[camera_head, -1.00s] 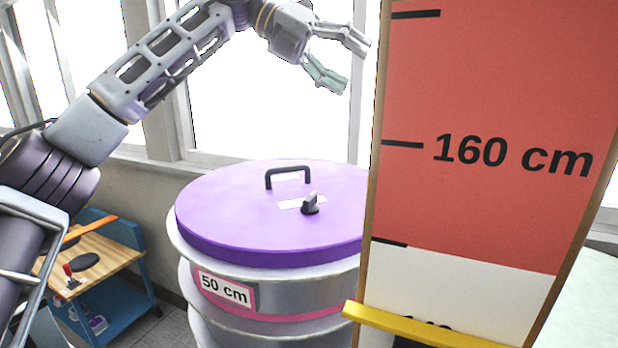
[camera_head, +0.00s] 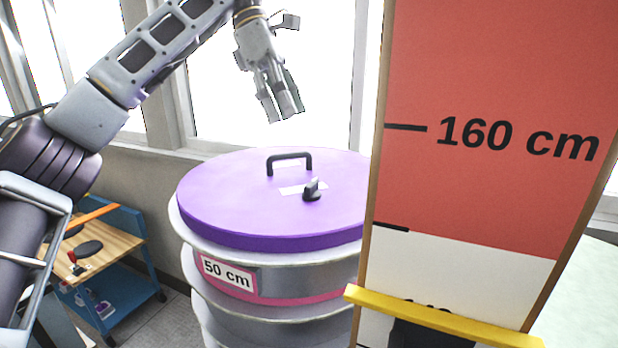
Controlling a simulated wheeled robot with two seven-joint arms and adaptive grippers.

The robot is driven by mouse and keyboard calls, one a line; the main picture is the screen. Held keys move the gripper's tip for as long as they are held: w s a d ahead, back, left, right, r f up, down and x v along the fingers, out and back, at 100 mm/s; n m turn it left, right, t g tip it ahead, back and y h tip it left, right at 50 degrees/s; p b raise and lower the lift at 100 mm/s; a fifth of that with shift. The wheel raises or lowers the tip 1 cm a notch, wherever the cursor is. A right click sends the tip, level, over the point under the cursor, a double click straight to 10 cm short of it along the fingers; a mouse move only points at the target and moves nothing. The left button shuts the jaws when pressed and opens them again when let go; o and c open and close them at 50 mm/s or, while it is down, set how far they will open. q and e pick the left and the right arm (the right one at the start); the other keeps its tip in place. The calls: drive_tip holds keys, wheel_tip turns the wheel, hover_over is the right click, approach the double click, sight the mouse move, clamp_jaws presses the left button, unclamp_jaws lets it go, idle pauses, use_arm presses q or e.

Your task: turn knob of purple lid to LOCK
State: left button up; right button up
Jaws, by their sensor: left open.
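The purple lid (camera_head: 235,205) lies flat on top of a stack of round grey moulds marked 50 cm. Its small dark knob (camera_head: 312,190) stands right of the lid's middle, beside a white label (camera_head: 292,189) whose writing is too small to read. A black handle (camera_head: 289,156) rises behind the knob. My left gripper (camera_head: 284,108) hangs above and behind the lid, fingers pointing down, open and empty, clear of the knob. My right gripper is not in view. The lid's right edge is hidden behind the red board.
A tall red and white board (camera_head: 490,60) marked 160 cm, with a yellow bar (camera_head: 440,318), stands close at the right of the lid. A blue workbench with a wooden top (camera_head: 110,243) is at the left. Windows and a wall lie behind.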

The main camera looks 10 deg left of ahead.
use_arm(q)
drive_tip(key=m, duration=0.3)
drive_tip(key=shift+s+a+f, duration=0.1)
drive_tip(key=shift+s+a, duration=0.1)
drive_tip(key=shift+a, duration=0.05)
drive_tip(key=shift+d+f, duration=0.1)
drive_tip(key=shift+f, duration=0.05)
drive_tip(key=b, duration=0.1)
approach(311, 182)
drive_tip(key=shift+p+x, duration=0.35)
drive_tip(key=shift+x, duration=4.15)
drive_tip(key=shift+w, duration=0.1)
drive_tip(key=shift+c, duration=0.3)
drive_tip(key=c, duration=1)
